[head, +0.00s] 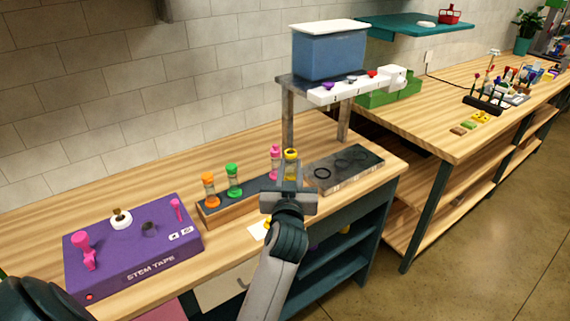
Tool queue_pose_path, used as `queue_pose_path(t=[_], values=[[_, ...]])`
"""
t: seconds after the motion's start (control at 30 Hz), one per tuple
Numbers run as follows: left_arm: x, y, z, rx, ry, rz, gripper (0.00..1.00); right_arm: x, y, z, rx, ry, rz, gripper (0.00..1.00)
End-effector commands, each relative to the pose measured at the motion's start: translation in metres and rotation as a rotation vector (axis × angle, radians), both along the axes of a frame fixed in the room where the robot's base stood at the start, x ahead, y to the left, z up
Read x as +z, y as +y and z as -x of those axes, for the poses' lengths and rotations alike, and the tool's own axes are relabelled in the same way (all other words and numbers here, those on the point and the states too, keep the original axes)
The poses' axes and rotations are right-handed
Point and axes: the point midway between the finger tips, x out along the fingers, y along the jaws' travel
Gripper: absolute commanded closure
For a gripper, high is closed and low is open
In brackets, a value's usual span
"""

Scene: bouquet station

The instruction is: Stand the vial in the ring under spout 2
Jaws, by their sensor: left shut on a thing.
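My left gripper (290,172) is shut on a vial with a yellow top (291,154), at the right end of the vial rack. The gripper hides the vial's lower part, so I cannot tell whether it still touches the rack. The dispenser's grey base plate (333,182) lies just right of the gripper, with dark rings (323,174) in a row on it; they look empty. Above it, the white spout bar (345,92) carries purple, grey and red parts; its numbers are too small to read surely. My right gripper is not in view.
The wooden rack (213,218) holds orange (208,179), green (232,170) and pink-topped (275,150) vials. A purple stem tape box (130,262) stands left. A blue tank (328,57) sits on the metal stand (288,112), whose legs flank the area behind the rings.

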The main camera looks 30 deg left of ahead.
Motion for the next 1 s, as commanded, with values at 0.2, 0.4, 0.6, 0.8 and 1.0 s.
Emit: queue_pose_path(t=[0.2,0.4,0.6,0.8,1.0], values=[[-0.03,-0.07,0.041,-0.251,0.001,-0.004,1.0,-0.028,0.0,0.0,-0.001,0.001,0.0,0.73],[-0.05,-0.121,0.077,-0.43,0.0,-0.002,1.0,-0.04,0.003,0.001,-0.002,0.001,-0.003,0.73],[-0.055,-0.14,0.092,-0.495,-0.003,0.0,1.0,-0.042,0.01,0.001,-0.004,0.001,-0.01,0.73],[-0.054,-0.14,0.092,-0.496,-0.003,0.0,1.0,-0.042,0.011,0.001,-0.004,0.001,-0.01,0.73],[-0.054,-0.14,0.092,-0.495,-0.003,0.0,1.0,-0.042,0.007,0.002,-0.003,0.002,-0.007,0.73]])
